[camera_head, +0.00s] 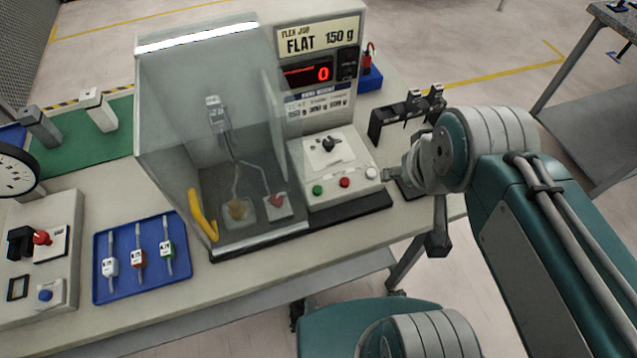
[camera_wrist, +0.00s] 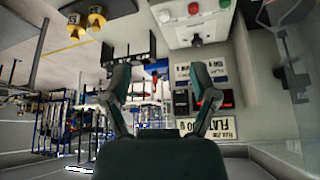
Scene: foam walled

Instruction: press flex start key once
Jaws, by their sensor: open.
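The flex machine's control panel (camera_head: 328,157) has a black knob (camera_head: 328,144) and a row of green (camera_head: 317,190), red (camera_head: 345,183) and pale (camera_head: 371,174) round buttons. Their labels are too small to read. The sign above (camera_head: 318,38) reads FLEX JOB FLAT 150 g, and the red display (camera_head: 310,72) shows 0. In the wrist view the panel (camera_wrist: 178,33) appears upside down at the top, beyond my fingers. My gripper (camera_wrist: 160,68) is open and empty, apart from the buttons. In the head view my arm's end is just right of the panel; its fingers are not clear.
A clear-walled chamber (camera_head: 200,100) with a yellow handle (camera_head: 203,213) stands left of the panel. A black rack (camera_head: 405,115) stands behind my wrist. A blue tray (camera_head: 100,285) with tagged samples lies left.

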